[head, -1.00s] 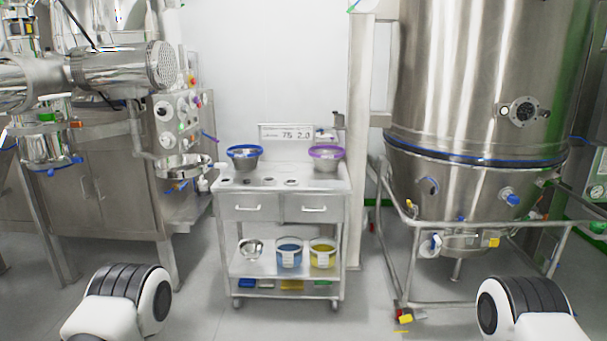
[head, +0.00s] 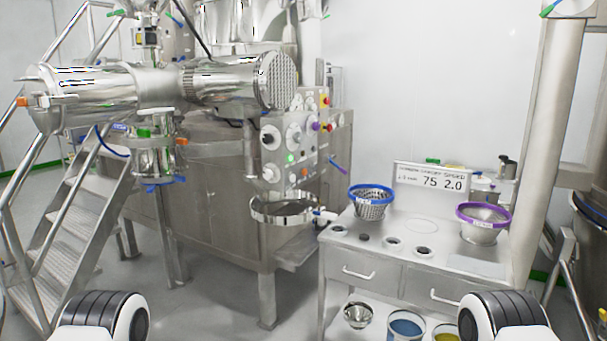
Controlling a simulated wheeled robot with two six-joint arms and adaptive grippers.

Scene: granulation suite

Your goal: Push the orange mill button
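The mill's control panel (head: 287,150) is on the metal machine left of centre. It carries several dials and small coloured buttons. A red knob (head: 328,127) and a purple one (head: 315,127) are on the right side. Neither of my grippers is in view; only white and black parts of my arms show at the bottom left and bottom right.
A steel cart (head: 360,268) with a blue-rimmed sieve (head: 371,194), a purple-rimmed sieve (head: 484,215) and a display sign (head: 430,180) stands right of the panel. A round steel pan (head: 283,212) juts out below it. Metal stairs (head: 85,215) stand left. Floor in front is clear.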

